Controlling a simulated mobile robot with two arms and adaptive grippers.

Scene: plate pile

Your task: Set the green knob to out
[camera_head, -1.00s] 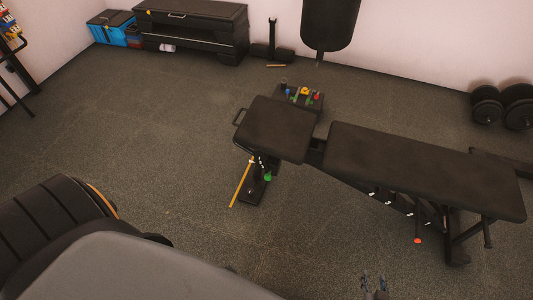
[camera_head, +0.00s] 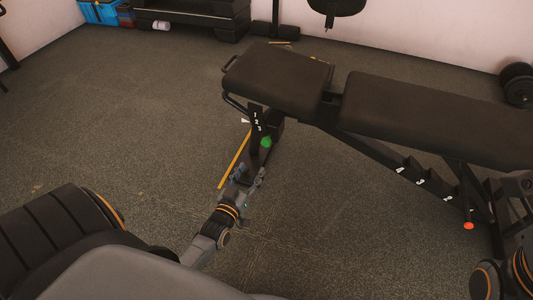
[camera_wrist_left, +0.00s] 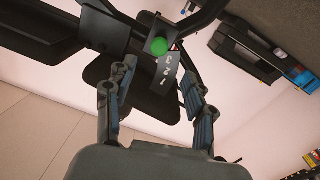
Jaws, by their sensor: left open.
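The green knob (camera_head: 266,142) is on the lower frame of the black weight bench (camera_head: 275,72), below the seat pad, beside a plate marked with white numbers. In the left wrist view the green knob (camera_wrist_left: 159,46) shows beyond and between the fingertips, with the number plate (camera_wrist_left: 176,68) next to it. My left gripper (camera_head: 248,178) is open and empty, a little short of the knob and below it in the head view. In the left wrist view its two fingers (camera_wrist_left: 160,95) stand apart. The right gripper is not seen.
A yellow stick (camera_head: 235,160) lies on the floor left of the bench foot. An orange knob (camera_head: 468,226) is on the bench's right part. The floor at left is clear.

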